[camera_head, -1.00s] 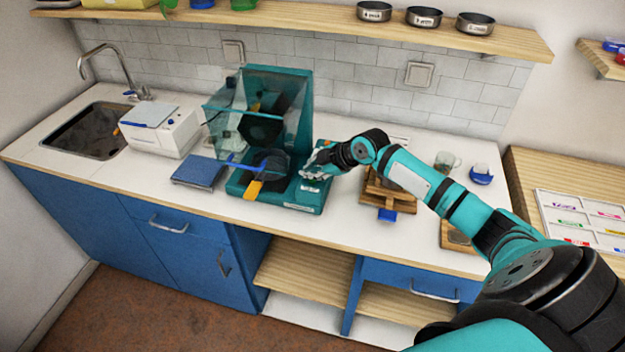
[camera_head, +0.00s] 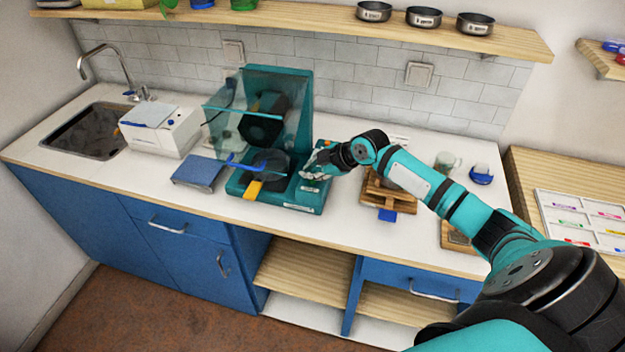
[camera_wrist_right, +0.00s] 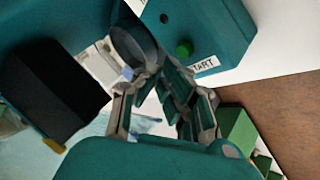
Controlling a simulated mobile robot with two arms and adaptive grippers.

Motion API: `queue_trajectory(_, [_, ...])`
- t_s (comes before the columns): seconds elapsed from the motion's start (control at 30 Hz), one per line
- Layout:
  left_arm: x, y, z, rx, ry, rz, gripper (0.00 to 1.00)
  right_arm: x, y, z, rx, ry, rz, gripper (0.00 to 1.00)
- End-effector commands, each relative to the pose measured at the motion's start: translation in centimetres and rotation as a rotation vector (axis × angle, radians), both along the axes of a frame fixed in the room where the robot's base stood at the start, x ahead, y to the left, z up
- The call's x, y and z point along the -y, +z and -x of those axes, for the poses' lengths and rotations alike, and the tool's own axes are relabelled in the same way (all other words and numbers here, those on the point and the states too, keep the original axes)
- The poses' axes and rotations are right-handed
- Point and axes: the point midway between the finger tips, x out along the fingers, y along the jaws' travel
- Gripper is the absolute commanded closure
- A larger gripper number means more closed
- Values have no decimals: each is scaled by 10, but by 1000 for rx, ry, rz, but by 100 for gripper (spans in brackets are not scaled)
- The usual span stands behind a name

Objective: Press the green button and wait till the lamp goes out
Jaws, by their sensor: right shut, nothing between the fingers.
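The green button (camera_wrist_right: 184,49) sits on the teal housing of a machine (camera_wrist_right: 215,25), beside a START label (camera_wrist_right: 205,65), in the right wrist view. A small dark round spot (camera_wrist_right: 164,18) is on the same face; I cannot tell whether it is the lamp. My right gripper (camera_wrist_right: 153,78) is shut and empty, its tips close to the button but apart from it in the picture. In the head view my right gripper (camera_head: 310,170) is over the right part of the machine's base (camera_head: 305,208) and hides the button. My left gripper is out of view.
A wooden stand (camera_head: 388,200) is under my right arm. Clear counter lies in front.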

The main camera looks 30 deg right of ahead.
Motion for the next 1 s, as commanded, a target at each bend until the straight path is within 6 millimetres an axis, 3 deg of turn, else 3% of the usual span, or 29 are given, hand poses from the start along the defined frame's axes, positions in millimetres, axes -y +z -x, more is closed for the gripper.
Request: queue_trajectory(1.0, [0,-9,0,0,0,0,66,0,-12,0,0,0,0,100])
